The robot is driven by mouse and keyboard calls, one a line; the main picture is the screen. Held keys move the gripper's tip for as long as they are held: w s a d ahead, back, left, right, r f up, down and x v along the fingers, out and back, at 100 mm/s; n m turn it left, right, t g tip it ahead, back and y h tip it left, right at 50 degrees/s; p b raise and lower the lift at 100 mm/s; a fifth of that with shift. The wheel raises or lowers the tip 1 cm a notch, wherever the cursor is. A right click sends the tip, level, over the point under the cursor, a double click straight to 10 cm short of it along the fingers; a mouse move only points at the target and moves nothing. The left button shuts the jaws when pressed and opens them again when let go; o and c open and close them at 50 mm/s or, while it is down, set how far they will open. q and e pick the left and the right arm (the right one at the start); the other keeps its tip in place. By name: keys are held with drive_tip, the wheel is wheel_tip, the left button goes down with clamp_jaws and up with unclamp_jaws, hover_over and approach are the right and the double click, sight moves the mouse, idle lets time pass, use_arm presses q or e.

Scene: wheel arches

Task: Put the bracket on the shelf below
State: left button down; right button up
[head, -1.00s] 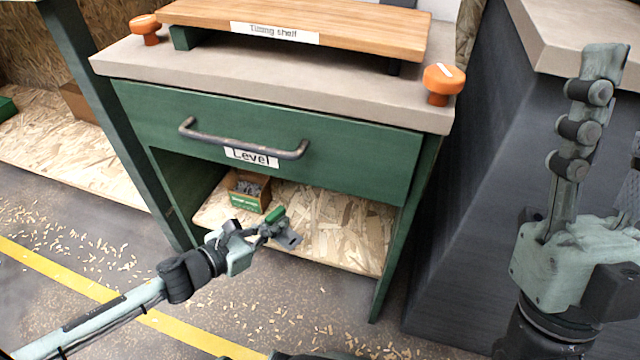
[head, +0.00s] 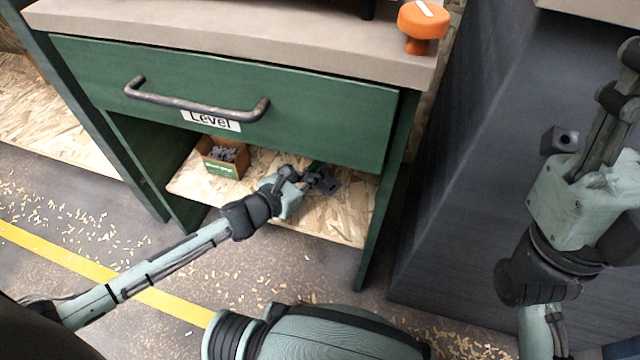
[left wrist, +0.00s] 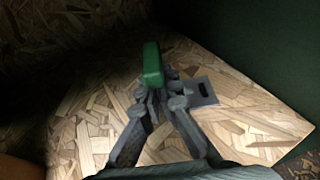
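The bracket is a grey slotted plate with a green block. In the left wrist view the plate (left wrist: 203,92) shows right of the fingers and the green block (left wrist: 152,65) above them. My left gripper (head: 310,178) is shut on the bracket (head: 330,186) inside the cabinet opening, over the lower shelf (head: 345,222). I cannot tell whether the bracket touches the shelf. The shelf's chipboard surface also shows in the left wrist view (left wrist: 85,115). My right gripper is at the right edge, away from the cabinet, its fingertips cut off or unclear.
A cardboard box (head: 224,168) of grey parts stands on the shelf, left of my left gripper. The green drawer (head: 240,85) with its handle (head: 195,104) is above. A green leg (head: 384,200) bounds the opening at right. An orange knob (head: 422,28) sits on top.

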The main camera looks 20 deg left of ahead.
sight(320, 182)
use_arm(q)
drive_tip(key=shift+w+d+f, duration=0.25)
drive_tip(key=shift+w+d, duration=0.05)
drive_tip(key=shift+w, duration=0.05)
drive_tip(key=shift+d+f, duration=0.1)
drive_tip(key=shift+f, duration=0.25)
drive_tip(key=shift+f+b, duration=1)
drive_tip(key=shift+f, duration=0.65)
drive_tip(key=shift+f, duration=0.1)
drive_tip(key=shift+f, duration=0.15)
drive_tip(key=c, duration=1.7)
unclamp_jaws()
drive_tip(key=shift+s+r, duration=0.1)
drive_tip(key=shift+r, duration=0.2)
drive_tip(key=p+v, duration=0.2)
drive_tip(key=v, duration=0.9)
drive_tip(key=shift+s+a+r+p, duration=0.1)
drive_tip(key=shift+s+a+p, duration=0.1)
drive_tip(key=shift+s+p, duration=0.15)
